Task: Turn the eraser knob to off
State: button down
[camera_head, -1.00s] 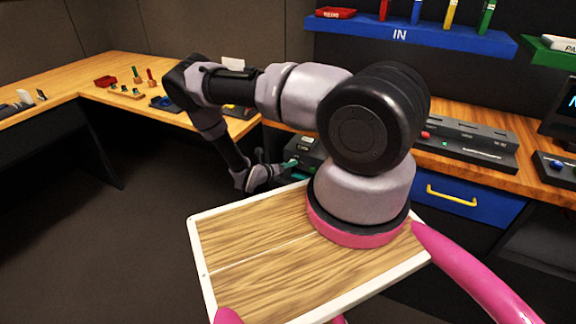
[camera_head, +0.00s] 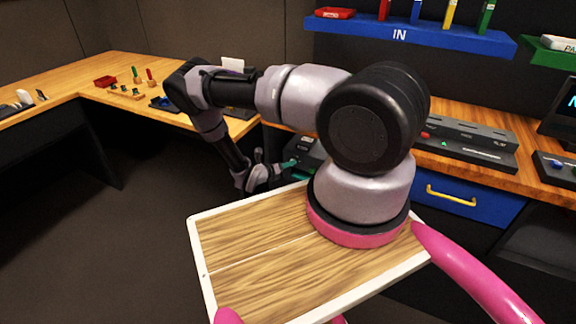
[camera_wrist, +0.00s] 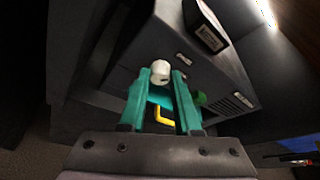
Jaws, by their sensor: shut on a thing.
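A white knob (camera_wrist: 160,70) sits on the face of a dark grey machine (camera_wrist: 195,60) in the wrist view. My gripper (camera_wrist: 161,80), with teal fingers, is shut on this knob, one finger on each side of it. Small labels near the knob are too small to read, so its setting cannot be told. In the head view my gripper (camera_head: 287,165) is at the dark machine (camera_head: 306,147), and my arm hides much of it and the knob.
A green round part (camera_wrist: 201,99) is just right of the fingers. A yellow handle (camera_wrist: 165,117) shows between them. In the head view a wooden counter (camera_head: 490,180) has a blue drawer (camera_head: 470,205) below. Open floor (camera_head: 130,230) lies at left.

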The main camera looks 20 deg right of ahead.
jog(key=shift+w+a+f+n+g+h, duration=0.1)
jog(key=shift+n+g+h, duration=0.15)
jog(key=shift+n+h, duration=0.55)
jog(key=shift+a+f+n+g+h, duration=0.1)
jog(key=shift+f+n+g+h, duration=0.2)
jog(key=shift+n, duration=0.95)
jog(key=shift+w+r+n+g+h, duration=0.15)
jog(key=shift+n+h, duration=0.45)
jog(key=shift+n, duration=0.45)
jog(key=shift+s+f, duration=0.1)
jog(key=shift+f, duration=0.05)
jog(key=c, duration=0.6)
grip_release()
jog(key=v, duration=1)
jog(key=shift+s+a, duration=0.15)
jog(key=shift+a, duration=0.2)
